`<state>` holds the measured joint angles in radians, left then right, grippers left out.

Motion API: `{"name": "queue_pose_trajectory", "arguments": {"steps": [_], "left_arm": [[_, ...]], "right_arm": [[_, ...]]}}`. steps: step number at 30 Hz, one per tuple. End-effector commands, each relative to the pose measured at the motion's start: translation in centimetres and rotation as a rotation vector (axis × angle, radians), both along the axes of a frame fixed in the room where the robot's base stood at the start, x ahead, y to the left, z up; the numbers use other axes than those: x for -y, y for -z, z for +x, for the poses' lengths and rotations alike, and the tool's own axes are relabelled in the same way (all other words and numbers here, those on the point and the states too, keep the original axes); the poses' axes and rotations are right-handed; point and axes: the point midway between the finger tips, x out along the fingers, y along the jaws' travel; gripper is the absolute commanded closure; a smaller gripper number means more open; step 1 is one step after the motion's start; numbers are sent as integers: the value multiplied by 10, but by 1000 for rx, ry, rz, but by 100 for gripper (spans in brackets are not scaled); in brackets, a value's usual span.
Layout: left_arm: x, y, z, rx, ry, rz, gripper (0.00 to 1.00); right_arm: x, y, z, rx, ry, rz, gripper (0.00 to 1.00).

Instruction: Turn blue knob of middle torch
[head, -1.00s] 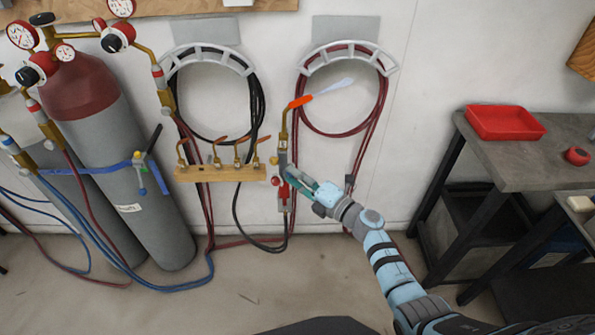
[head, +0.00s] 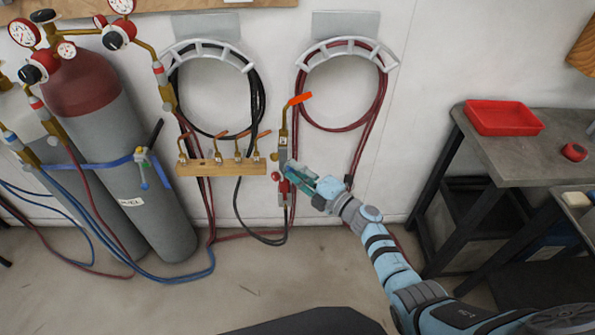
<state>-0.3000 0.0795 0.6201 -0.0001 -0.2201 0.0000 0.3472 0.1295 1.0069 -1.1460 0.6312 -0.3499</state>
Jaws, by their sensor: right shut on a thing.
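A torch (head: 283,143) with a brass neck and an orange tip (head: 300,98) hangs upright on the wall, right of the wooden rack, in the head view. No flame shows at its tip. A red knob (head: 283,187) sits low on its left side. My right gripper (head: 294,172) is at the torch's lower right side, its teal fingers shut on the torch's blue knob. The fingers hide the knob and part of the torch body. My left gripper is not in view.
A wooden rack (head: 222,169) with several brass tips is left of the torch. Black and red hoses (head: 355,160) hang around it. Strapped gas cylinders (head: 150,165) stand at left. A workbench (head: 500,165) with a red tray (head: 503,118) is at right.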

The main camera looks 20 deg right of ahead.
Motion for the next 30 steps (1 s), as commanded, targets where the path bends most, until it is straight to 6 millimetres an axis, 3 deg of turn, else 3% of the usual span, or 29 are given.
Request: {"name": "queue_pose_trajectory", "arguments": {"steps": [1,5,16,27,30], "left_arm": [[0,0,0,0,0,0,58],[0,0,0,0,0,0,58],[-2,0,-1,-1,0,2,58],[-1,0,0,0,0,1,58],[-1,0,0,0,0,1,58]], "right_arm": [[0,0,0,-1,0,-1,78],[0,0,0,-1,0,-1,58],[4,1,-6,-1,1,-2,58],[50,1,-86,-2,-2,-4,58],[58,1,-99,-2,0,-4,58]]}}
